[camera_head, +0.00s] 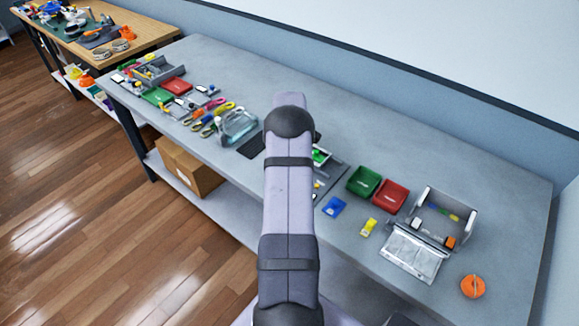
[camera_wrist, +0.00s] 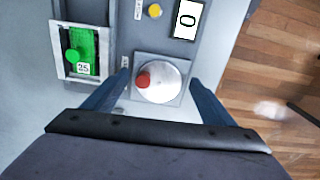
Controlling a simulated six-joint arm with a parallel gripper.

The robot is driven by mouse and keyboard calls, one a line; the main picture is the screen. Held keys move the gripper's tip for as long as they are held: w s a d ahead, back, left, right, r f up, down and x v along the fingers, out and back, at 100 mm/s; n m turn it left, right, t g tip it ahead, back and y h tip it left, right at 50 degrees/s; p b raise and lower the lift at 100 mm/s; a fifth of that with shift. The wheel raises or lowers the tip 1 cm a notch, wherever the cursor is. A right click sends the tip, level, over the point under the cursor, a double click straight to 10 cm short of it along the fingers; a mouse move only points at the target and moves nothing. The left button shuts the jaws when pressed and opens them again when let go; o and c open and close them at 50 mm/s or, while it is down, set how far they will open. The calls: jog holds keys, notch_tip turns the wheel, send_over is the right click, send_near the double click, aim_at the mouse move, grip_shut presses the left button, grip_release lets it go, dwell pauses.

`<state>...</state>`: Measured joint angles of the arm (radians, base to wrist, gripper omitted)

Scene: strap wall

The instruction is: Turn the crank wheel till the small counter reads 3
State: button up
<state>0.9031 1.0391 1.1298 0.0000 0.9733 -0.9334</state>
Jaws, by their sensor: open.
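The crank wheel (camera_wrist: 168,81) is a round silver disc on a square plate in the wrist view. Its red knob (camera_wrist: 143,80) sits at the disc's left side. The small counter (camera_wrist: 187,19) is a white window in a black frame above the wheel and reads 0. My gripper (camera_wrist: 159,79) is open, with one dark blue finger on each side of the wheel. I cannot tell whether the fingers touch it. In the head view my arm hides the wheel, the counter and my gripper.
A green block marked 25 (camera_wrist: 84,52) with a round green knob sits in a white frame left of the wheel. A yellow button (camera_wrist: 154,11) is beside the counter. On the grey bench (camera_head: 505,195), green (camera_head: 363,181) and red trays (camera_head: 390,195) lie right of my arm.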

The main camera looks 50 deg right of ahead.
jog(key=shift+f, duration=0.2)
jog(key=c, duration=1)
